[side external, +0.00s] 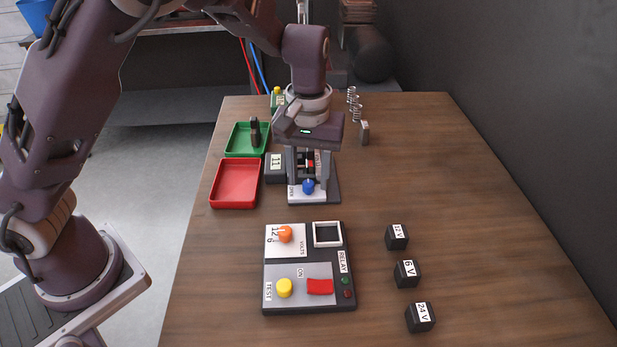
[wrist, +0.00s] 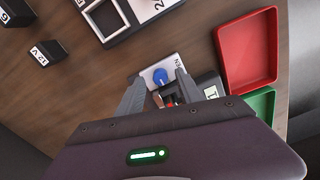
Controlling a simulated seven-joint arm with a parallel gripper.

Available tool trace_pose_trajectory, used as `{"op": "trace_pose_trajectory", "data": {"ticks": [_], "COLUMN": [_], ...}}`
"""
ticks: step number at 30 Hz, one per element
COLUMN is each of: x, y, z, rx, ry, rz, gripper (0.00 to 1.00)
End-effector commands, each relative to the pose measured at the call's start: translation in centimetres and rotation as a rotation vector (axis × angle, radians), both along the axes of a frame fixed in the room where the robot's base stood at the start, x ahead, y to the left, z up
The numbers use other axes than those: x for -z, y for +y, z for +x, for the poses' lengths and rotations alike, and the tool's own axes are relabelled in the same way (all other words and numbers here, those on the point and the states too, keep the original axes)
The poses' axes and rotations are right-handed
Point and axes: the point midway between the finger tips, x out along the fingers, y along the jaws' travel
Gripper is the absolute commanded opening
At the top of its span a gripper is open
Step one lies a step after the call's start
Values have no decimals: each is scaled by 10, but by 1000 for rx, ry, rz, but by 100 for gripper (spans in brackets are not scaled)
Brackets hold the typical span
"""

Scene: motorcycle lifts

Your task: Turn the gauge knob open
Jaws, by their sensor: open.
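The blue knob (side external: 308,186) sits at the near end of a small dark-based unit (side external: 330,192) with a white plate, partly lettered "OPEN". The knob also shows in the wrist view (wrist: 161,77). My gripper (side external: 309,178) is open above this unit, pointing down. In the wrist view my gripper (wrist: 158,72) has one finger to each side of the blue knob, with nothing held. I cannot tell whether the fingertips are level with the knob or touch it. A red part (wrist: 168,103) of the unit shows between the fingers; the rest of the unit is largely hidden.
A control board (side external: 307,267) with an orange knob, yellow button and red switch lies nearer. Three black voltage blocks (side external: 407,274) stand right of it. A red tray (side external: 236,184), green tray (side external: 236,139) and dark numbered block (side external: 275,168) are left.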

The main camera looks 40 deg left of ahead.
Motion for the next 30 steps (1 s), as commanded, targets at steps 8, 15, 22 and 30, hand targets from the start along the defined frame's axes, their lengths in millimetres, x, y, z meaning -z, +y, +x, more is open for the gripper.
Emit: {"op": "trace_pose_trajectory", "data": {"ticks": [8,15,22,30], "x": [13,13,13,12], "y": [0,0,0,1], "z": [0,0,0,0], "rx": [0,0,-1,-68], "ry": [-1,0,0,-2], "rz": [0,0,-1,-1], "gripper": [43,13,0,0]}}
